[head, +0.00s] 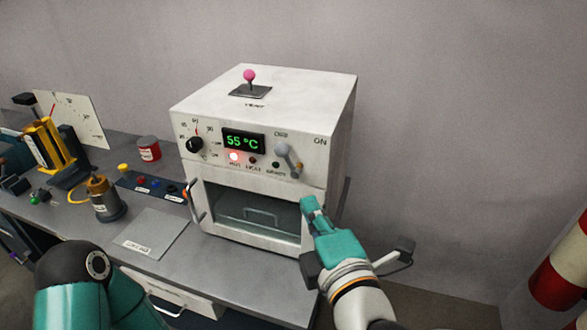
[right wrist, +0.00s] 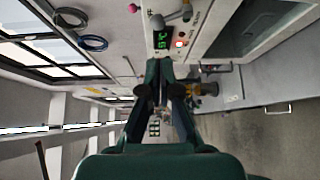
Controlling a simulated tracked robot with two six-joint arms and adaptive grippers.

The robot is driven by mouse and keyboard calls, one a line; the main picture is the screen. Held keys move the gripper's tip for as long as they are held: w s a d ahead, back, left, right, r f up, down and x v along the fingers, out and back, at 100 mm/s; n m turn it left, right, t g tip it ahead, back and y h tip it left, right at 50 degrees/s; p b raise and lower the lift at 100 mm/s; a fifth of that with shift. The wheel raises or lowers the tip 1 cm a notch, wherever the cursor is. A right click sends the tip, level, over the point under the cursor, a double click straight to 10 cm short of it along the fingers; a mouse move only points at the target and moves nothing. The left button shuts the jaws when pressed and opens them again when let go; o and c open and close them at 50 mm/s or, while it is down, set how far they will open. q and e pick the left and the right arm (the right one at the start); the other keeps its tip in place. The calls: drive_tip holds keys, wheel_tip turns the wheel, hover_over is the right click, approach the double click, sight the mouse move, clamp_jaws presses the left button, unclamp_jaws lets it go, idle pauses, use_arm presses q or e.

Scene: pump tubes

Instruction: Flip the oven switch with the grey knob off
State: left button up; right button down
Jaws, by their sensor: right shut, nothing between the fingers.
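The white oven (head: 262,150) stands on the grey bench. Its switch is a short lever with a grey knob (head: 283,150) at the right of the front panel, under a small label. The lever leans, with its knob up and left of its lower end; the word ON is printed to the right. The knob also shows near the top of the right wrist view (right wrist: 157,22). My right gripper (head: 308,204) is shut and empty, below the switch near the oven's lower right front, apart from the knob. My left gripper is out of view.
The panel has a black dial (head: 195,145), a green 55 °C display (head: 243,141) and a lit red lamp (head: 234,157). A pink-knobbed lever (head: 249,76) is on the oven top. The door handle (head: 194,202) projects at left. Bench equipment stands left; right of the oven is open.

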sight(283, 154)
drive_tip(key=p+x, duration=0.2)
drive_tip(key=x, duration=1.2)
drive_tip(key=shift+s, duration=0.1)
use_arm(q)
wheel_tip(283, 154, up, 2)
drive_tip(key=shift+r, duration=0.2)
use_arm(e)
drive_tip(key=shift+r, duration=0.1)
